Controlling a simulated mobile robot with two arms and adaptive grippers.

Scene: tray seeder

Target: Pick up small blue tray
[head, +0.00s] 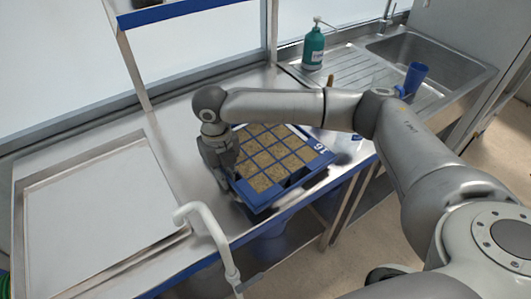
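The small blue tray (318,163) stands on the steel bench, near its front edge. It is divided into square cells filled with brown, grainy material, and its right rim carries the number 16. A front cell looks dark. My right gripper (224,180) points down at the tray's left side, close to or touching the rim. Its fingers are partly hidden, and I cannot tell whether they are closed on the rim. My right forearm passes above the tray's back edge and hides part of it. My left gripper is out of view.
A large shallow pale tray (178,238) fills the bench on the left. A hooked white pipe (205,222) rises in front. A green pump bottle (313,48), a blue cup (415,76) and a sink (440,50) are at the back right. A blue-edged shelf frame stands behind.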

